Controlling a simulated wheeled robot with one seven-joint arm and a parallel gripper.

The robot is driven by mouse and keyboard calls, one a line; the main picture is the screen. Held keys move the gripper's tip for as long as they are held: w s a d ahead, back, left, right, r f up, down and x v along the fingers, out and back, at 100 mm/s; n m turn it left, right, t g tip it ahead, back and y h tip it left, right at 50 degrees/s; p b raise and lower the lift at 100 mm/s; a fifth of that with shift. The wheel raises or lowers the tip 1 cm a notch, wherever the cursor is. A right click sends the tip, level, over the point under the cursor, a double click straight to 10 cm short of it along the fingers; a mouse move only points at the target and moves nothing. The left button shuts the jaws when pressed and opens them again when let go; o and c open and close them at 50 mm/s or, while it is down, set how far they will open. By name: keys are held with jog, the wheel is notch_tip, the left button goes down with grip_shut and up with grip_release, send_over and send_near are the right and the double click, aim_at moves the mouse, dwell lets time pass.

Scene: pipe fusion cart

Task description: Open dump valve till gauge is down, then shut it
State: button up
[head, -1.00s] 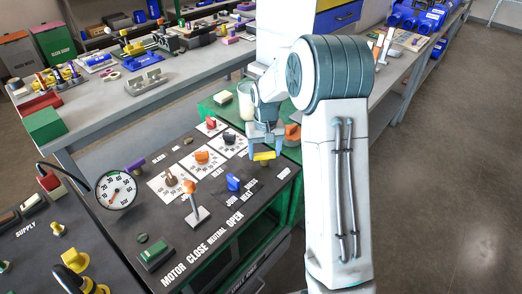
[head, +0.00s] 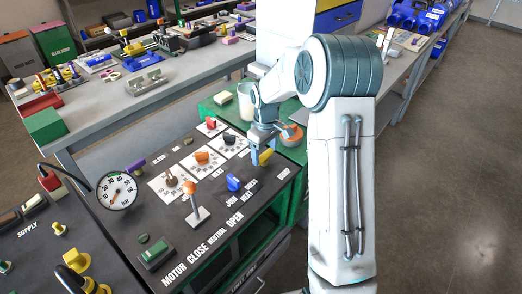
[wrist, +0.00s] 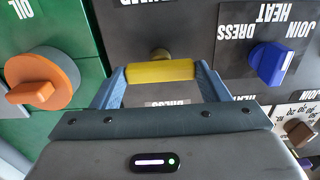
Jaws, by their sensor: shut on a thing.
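A yellow valve handle (head: 266,156) stands at the right end of the dark control panel. In the wrist view the yellow handle (wrist: 160,71) lies crosswise between the two blue fingers of my gripper (wrist: 160,82). The fingers touch its two ends and are shut on it. In the head view my gripper (head: 262,147) comes down over the handle from behind and hides part of it. The round white gauge (head: 116,190) stands at the panel's left on a curved black stalk. Its needle is too small to read surely.
An orange knob (wrist: 42,82) marked OIL is close on one side of my gripper, a blue selector knob (wrist: 272,62) on the other. In the head view, an orange-topped lever (head: 194,200) stands mid-panel and a green button box (head: 155,254) at its front.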

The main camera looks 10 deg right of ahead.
aim_at(263, 154)
jog(key=shift+w+a+r, duration=0.15)
jog(key=shift+w+a, duration=0.05)
jog(key=o, duration=1)
jog(key=shift+a, duration=0.1)
jog(key=shift+s+d, duration=0.1)
jog(key=shift+d, duration=0.15)
notch_tip(263, 154, up, 14)
jog(key=shift+a+f, duration=0.1)
jog(key=shift+a, duration=0.05)
